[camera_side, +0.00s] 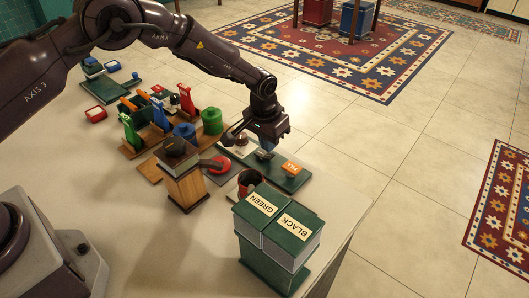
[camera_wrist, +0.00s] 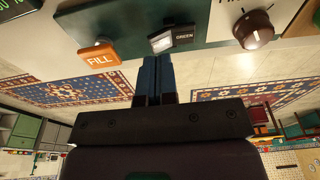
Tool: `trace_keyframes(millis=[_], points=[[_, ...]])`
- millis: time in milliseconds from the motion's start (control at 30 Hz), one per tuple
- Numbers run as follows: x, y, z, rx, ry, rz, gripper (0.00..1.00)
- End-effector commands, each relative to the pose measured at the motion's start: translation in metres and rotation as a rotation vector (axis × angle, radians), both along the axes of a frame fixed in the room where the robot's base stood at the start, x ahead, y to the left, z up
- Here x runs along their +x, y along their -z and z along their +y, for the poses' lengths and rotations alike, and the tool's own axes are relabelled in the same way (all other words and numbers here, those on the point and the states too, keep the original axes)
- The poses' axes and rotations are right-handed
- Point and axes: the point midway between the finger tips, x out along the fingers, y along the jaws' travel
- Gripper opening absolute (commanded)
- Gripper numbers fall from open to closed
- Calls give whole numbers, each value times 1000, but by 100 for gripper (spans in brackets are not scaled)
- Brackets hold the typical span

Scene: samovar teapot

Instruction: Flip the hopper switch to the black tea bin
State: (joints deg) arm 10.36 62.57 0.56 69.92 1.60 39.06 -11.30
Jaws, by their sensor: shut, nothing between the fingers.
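A dark green panel (camera_wrist: 120,20) carries an orange FILL button (camera_wrist: 99,55) and a small hopper switch (camera_wrist: 161,42) with a pale face. A black label reading GREEN (camera_wrist: 184,37) is beside the switch. My gripper (camera_wrist: 157,58) is shut and empty, its blue fingertips just below the switch in the wrist view; I cannot tell whether they touch it. In the side view my gripper (camera_side: 264,152) is low over the left part of the panel (camera_side: 290,182) and hides the switch. The black tea bin (camera_side: 292,236) stands at the front, right of the green tea bin (camera_side: 262,205).
A brown knob (camera_wrist: 252,29) is right of the panel in the wrist view. A dark red cup (camera_side: 249,183) and a wooden box with a dark top (camera_side: 184,180) stand in front of my gripper. Several coloured holders and a green canister (camera_side: 212,121) are to the left.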

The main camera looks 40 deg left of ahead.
Motion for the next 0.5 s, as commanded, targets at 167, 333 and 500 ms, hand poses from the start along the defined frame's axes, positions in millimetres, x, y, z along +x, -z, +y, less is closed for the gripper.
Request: trace_keyframes(millis=[167,333,500], points=[[0,3,0,0,0,1,0],[0,5,0,0,0,1,0],[0,7,0,0,0,0,0]])
